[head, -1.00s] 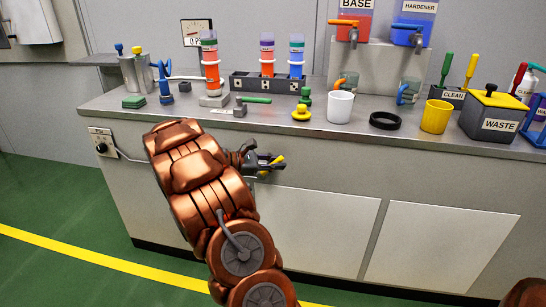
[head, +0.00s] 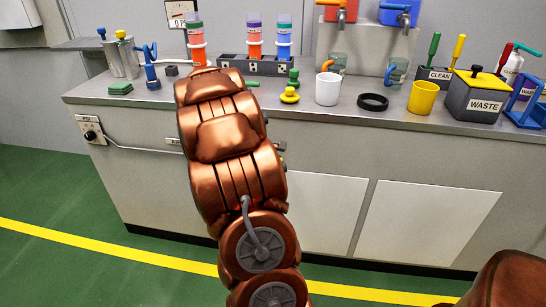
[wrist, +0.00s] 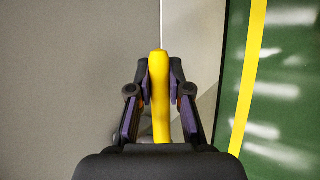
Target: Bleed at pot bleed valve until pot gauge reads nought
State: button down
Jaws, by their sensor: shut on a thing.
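In the wrist view my gripper (wrist: 160,78) is shut on a yellow handle (wrist: 161,110), a long bar held lengthwise between the fingers. In the head view my arm hides the gripper almost entirely, at the front face of the bench. I cannot tell whether the yellow handle is the bleed valve.
The bench top (head: 330,110) carries a white cup (head: 328,90), a black ring (head: 373,102), a yellow cup (head: 422,98) and a waste bin (head: 472,102). The green floor in front is clear.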

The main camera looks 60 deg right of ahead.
jog(key=shift+f, duration=0.25)
dwell(0.4)
jog(key=c, duration=1.1)
grip_release()
jog(key=shift+t, duration=0.3)
jog(key=v, duration=1.2)
jog(key=shift+d+r, duration=0.1)
jog(key=shift+d, duration=0.05)
